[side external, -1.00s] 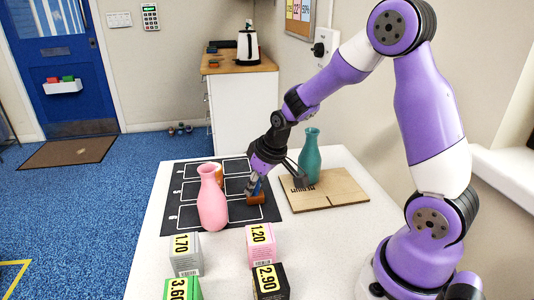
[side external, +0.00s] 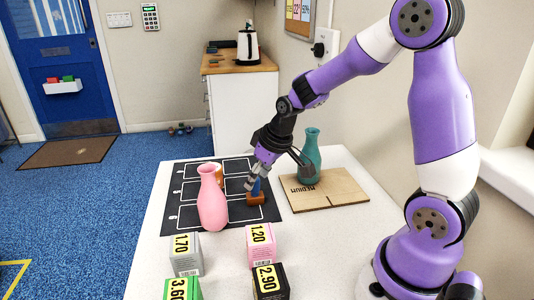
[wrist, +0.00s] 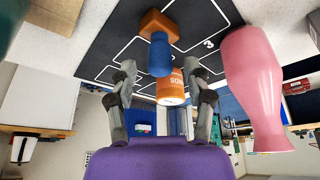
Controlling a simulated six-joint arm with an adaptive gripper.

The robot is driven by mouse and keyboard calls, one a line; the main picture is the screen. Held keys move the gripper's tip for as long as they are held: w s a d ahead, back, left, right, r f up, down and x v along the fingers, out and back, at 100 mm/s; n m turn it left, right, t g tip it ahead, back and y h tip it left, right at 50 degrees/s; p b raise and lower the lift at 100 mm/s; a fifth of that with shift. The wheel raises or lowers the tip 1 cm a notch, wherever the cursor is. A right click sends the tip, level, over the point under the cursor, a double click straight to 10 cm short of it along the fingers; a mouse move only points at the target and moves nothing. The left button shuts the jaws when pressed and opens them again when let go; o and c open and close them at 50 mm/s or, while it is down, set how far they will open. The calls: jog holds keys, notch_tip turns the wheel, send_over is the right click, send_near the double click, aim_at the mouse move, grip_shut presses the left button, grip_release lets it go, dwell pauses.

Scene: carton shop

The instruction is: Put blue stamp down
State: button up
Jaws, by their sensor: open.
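The blue stamp (side external: 256,197) has a blue handle and an orange-brown base. It stands upright on the right part of the black mat (side external: 180,222), which has white-outlined, numbered cells. In the wrist view the stamp (wrist: 159,52) shows its handle toward me, between and beyond my fingertips. My gripper (side external: 254,182) is open, just above and beside the handle. In the wrist view my gripper (wrist: 160,70) has its fingers apart with nothing held between them.
A pink vase (side external: 212,202) stands on the mat, partly hiding an orange cylinder (wrist: 171,86). A teal vase (side external: 310,157) stands on a wooden board (side external: 335,190) right of the mat. Price-marked boxes (side external: 187,256) stand at the front.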

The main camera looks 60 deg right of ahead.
jog(key=v, duration=0.9)
jog(key=s+a+r+t, duration=0.1)
jog(key=s+a+r, duration=0.1)
jog(key=s+a, duration=0.5)
jog(key=s, duration=0.3)
jog(key=shift+s+r, duration=0.25)
jog(key=shift+r, duration=0.15)
